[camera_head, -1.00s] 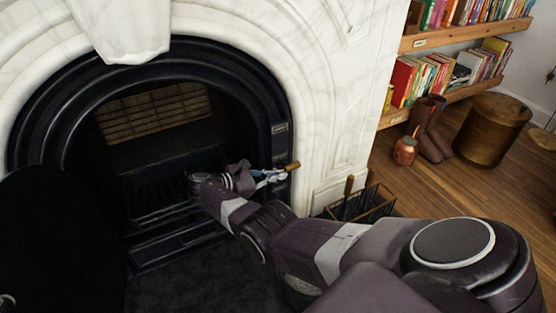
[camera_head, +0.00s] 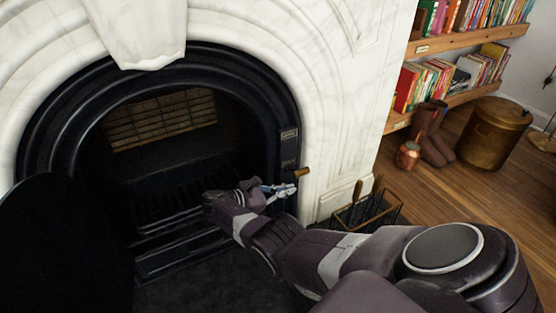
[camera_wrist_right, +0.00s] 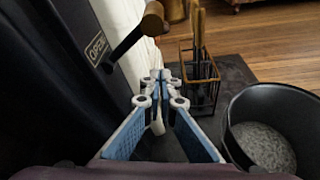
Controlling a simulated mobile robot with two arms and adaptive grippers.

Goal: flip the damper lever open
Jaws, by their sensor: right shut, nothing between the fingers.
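The damper lever's wooden handle (camera_head: 301,172) sticks out from the right side of the black fireplace surround (camera_head: 290,150). In the right wrist view the wooden knob (camera_wrist_right: 153,18) ends a dark rod that slants up to the right from beside a plate (camera_wrist_right: 97,48) reading "OPEN". My right gripper (camera_head: 286,190) is just below and left of the handle. In the wrist view its blue fingers (camera_wrist_right: 160,80) are closed together and empty, below the knob with a gap between. My left gripper is out of view.
A wire basket of fire tools (camera_head: 365,208) stands right of the fireplace. In the wrist view a black bucket (camera_wrist_right: 270,130) with grey contents sits close on the right. Boots (camera_head: 432,135), a copper jug (camera_head: 408,154) and a brass bin (camera_head: 493,133) stand farther right on the wooden floor.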

